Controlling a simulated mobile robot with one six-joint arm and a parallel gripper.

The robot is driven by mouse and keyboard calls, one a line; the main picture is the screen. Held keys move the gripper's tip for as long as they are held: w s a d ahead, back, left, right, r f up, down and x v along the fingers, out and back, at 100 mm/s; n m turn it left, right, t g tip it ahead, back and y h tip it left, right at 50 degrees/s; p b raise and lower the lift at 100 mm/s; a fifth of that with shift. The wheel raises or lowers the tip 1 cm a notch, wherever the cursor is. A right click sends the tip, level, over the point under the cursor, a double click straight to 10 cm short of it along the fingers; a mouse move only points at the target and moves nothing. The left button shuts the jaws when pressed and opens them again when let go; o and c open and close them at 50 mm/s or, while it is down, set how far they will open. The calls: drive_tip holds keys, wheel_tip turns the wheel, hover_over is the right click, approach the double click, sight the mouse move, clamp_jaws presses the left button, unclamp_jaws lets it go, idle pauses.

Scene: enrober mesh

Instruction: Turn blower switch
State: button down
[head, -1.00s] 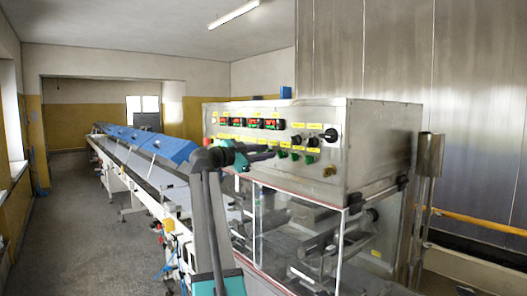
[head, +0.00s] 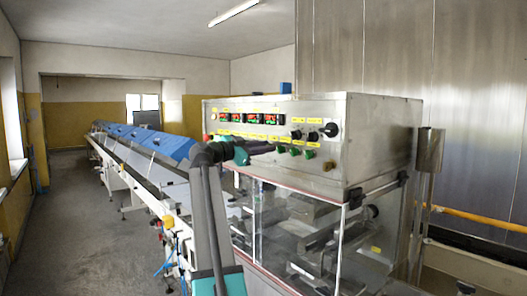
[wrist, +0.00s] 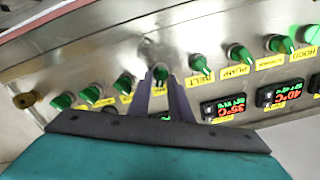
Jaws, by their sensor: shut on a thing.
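The control panel (head: 250,106) is the steel front of a box on the machine, with a row of green knobs. My gripper (wrist: 161,82) is at this row, its two dark fingers closed on either side of one green knob (wrist: 161,72) in the wrist view. The yellow label under that knob is mostly hidden by the fingers, so I cannot read it. In the head view my gripper (head: 272,148) reaches the panel from the left and covers part of the knob row.
Close by are a knob labelled BELT (wrist: 200,64), a knob labelled PUMP (wrist: 239,53) and another green knob (wrist: 124,84). Red-and-green displays (wrist: 224,108) sit beyond the row. Below the panel is a clear enclosure (head: 300,225); a long conveyor (head: 150,190) runs left, with open floor (head: 70,235).

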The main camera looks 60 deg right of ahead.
drive_tip(key=n+b, duration=0.1)
drive_tip(key=n, duration=0.2)
drive_tip(key=n+b, duration=0.2)
drive_tip(key=n, duration=0.2)
drive_tip(key=n+b, duration=0.2)
drive_tip(key=n, duration=0.2)
drive_tip(key=shift+w+d, duration=0.1)
drive_tip(key=shift+w, duration=0.2)
idle(0.4)
drive_tip(key=c, duration=1.8)
unclamp_jaws()
drive_tip(key=shift+c, duration=0.2)
drive_tip(key=b+v, duration=0.4)
drive_tip(key=v, duration=1)
